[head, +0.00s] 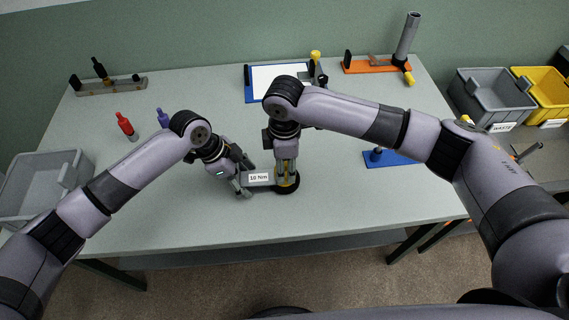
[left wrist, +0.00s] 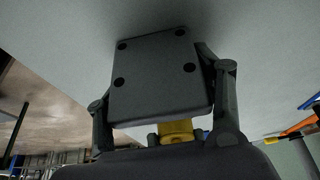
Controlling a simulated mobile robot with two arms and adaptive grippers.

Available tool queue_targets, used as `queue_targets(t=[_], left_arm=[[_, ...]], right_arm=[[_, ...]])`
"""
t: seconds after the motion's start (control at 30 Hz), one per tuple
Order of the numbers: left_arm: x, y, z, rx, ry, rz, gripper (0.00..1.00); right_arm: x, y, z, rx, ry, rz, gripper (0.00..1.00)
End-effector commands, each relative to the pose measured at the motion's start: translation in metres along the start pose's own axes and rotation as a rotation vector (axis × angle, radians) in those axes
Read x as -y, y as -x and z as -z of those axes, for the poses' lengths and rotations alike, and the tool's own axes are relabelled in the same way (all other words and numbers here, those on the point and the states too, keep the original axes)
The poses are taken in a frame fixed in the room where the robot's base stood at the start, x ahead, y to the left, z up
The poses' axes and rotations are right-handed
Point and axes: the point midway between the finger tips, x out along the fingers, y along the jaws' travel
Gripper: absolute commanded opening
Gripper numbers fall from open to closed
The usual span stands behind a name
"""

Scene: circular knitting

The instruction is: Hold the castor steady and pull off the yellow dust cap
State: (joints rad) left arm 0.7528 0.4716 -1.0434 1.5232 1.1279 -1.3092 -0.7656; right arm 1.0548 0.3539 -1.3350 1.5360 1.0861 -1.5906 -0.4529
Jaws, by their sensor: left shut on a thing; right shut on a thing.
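The castor lies on the table with its black wheel (head: 287,187) to the right of its grey top plate. The plate (left wrist: 155,75) shows several dark bolt holes in the left wrist view. My left gripper (head: 243,187) is shut on the plate, one finger on each side. The yellow dust cap (head: 284,171) shows as a small patch at the wheel, and yellow also shows beyond the plate in the left wrist view (left wrist: 177,131). My right gripper (head: 286,168) points down over the wheel and is shut on the cap, mostly hiding it.
A tag reading 18 Nm (head: 258,177) shows between the grippers. Red (head: 126,125) and blue (head: 163,117) bottle-like tools stand at left. A blue fixture (head: 390,158) is right of my right gripper. Grey (head: 492,98) and yellow (head: 540,92) bins stand far right. The table front is clear.

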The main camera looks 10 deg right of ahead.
Motion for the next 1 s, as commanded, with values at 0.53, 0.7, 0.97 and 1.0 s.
queue_targets(t=[0.53,0.7,0.97,1.0], left_arm=[[-0.001,-0.001,-0.001,0.002,0.000,-0.001,0.24],[-0.001,-0.001,-0.001,0.001,0.001,-0.001,0.24],[-0.001,-0.001,-0.001,0.001,0.001,-0.001,0.24],[-0.001,-0.001,-0.001,0.001,0.000,-0.001,0.24]], right_arm=[[-0.001,0.009,0.000,0.000,-0.001,-0.002,0.15],[-0.001,0.014,0.000,-0.001,0.000,-0.002,0.15],[0.000,0.020,0.000,0.000,0.000,-0.001,0.15],[0.000,0.021,0.000,0.000,-0.001,-0.001,0.15]])
